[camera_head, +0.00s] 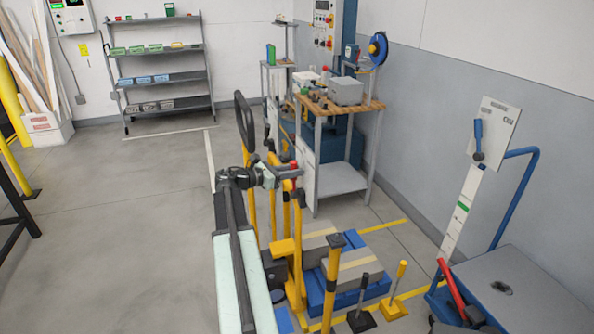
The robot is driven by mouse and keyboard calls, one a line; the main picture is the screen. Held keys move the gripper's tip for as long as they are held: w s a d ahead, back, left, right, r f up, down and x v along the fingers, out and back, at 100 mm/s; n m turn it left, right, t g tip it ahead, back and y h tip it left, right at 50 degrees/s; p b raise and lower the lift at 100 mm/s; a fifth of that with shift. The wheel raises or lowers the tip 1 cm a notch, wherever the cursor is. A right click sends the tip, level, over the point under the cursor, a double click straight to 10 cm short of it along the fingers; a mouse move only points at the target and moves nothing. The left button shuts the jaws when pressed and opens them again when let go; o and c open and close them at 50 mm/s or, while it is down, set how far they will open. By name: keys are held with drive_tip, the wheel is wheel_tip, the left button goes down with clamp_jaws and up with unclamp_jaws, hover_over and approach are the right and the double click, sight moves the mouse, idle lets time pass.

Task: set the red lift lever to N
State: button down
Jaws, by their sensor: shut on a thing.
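The red lift lever (293,164) shows as a small red grip at the top of a yellow upright, near the middle of the view. My gripper (291,174) reaches it from the left and is shut on it. The jaws hide part of the lever. I cannot read any N mark or tell which setting the lever is at.
A black loop handle (243,120) on a yellow post stands just left of my gripper. Grey boxes (352,268) on a blue pallet (316,290) lie below. A blue cart (510,290) with a red bar (452,291) stands at right. A wooden-topped bench (372,106) is behind.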

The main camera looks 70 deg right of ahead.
drive_tip(key=shift+s, duration=0.1)
drive_tip(key=c, duration=1.5)
unclamp_jaws()
drive_tip(key=shift+d, duration=0.1)
drive_tip(key=shift+w, duration=0.2)
drive_tip(key=p+v, duration=0.1)
drive_tip(key=v, duration=0.6)
drive_tip(key=shift+w+a, duration=0.15)
drive_tip(key=shift+a, duration=0.2)
